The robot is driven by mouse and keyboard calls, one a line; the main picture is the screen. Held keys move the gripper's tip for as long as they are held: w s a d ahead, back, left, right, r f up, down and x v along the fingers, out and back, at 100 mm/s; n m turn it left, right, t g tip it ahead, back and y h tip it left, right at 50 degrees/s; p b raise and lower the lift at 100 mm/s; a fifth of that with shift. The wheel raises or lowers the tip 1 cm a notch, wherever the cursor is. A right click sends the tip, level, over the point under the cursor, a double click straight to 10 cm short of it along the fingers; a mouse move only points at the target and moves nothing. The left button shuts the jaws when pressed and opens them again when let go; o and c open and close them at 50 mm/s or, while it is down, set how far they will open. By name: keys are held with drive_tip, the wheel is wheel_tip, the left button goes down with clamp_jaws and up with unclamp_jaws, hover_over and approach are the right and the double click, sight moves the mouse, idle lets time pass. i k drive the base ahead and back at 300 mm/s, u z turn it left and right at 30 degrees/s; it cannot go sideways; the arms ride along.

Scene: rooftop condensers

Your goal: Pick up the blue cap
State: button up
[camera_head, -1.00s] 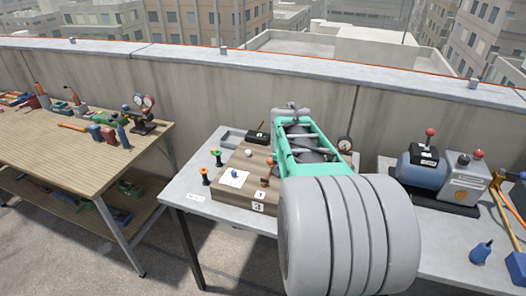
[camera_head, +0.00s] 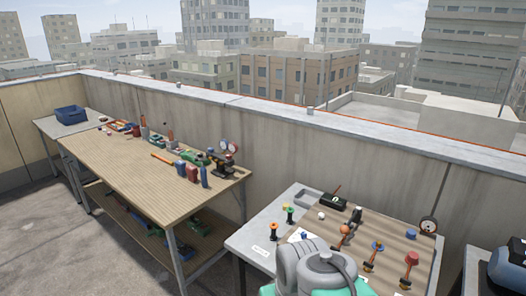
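A small blue piece (camera_head: 378,246) tops a brass-coloured fitting on the brown wooden board (camera_head: 397,231); I cannot tell whether it is a loose cap. A white sheet (camera_head: 297,236) lies at the board's left side, partly hidden behind my arm, so anything on its near part is covered. My arm's grey and mint links rise at the bottom edge, in front of the grey table (camera_head: 245,238). My gripper is not in view.
A wooden bench (camera_head: 125,165) with tools is further left, beside open floor (camera_head: 55,235).

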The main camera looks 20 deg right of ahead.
sight(410, 235)
drive_tip(key=z, duration=1.55)
drive_tip(key=k, duration=0.5)
drive_tip(key=z, duration=0.45)
drive_tip(key=i, duration=0.7)
drive_tip(key=u, duration=2.4)
drive_tip(key=i, duration=0.5)
drive_tip(key=z, duration=0.05)
